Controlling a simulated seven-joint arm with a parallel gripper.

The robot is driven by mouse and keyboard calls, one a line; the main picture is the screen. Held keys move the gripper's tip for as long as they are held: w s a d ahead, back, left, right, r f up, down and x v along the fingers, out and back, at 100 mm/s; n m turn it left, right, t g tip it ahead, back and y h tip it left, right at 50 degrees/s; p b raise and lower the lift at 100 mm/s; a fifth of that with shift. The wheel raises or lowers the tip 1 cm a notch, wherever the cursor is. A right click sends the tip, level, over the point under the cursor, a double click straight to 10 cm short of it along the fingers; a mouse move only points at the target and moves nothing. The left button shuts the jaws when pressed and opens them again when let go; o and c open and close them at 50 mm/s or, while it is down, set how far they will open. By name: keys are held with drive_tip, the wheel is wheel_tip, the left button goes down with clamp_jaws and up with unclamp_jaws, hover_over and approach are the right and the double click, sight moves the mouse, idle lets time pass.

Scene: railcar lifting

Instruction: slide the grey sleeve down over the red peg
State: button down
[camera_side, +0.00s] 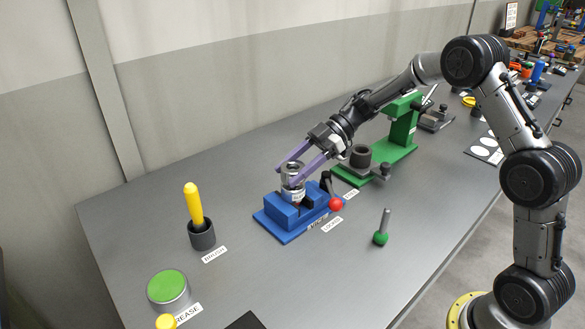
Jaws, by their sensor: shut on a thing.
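My gripper (285,177), with its purple fingers, reaches down from the upper right to the blue vise block (283,216). It is shut on a silver-grey cylindrical piece, which I take to be the grey sleeve (292,169). The piece stands about upright over the block, with a pale band below it. I cannot make out a red peg; it may be hidden inside the piece or by the block. Whether the piece touches the block is too small to tell.
Behind is a green press (403,122) with a dark cylinder (361,156). A green-knobbed handle (381,238), a brush cup (202,235) and a green-topped tin (168,289) stand nearby.

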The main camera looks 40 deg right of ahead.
drive_tip(key=shift+f, duration=0.5)
drive_tip(key=shift+c, duration=0.4)
unclamp_jaws()
drive_tip(key=shift+f, duration=0.1)
drive_tip(key=shift+d, duration=0.1)
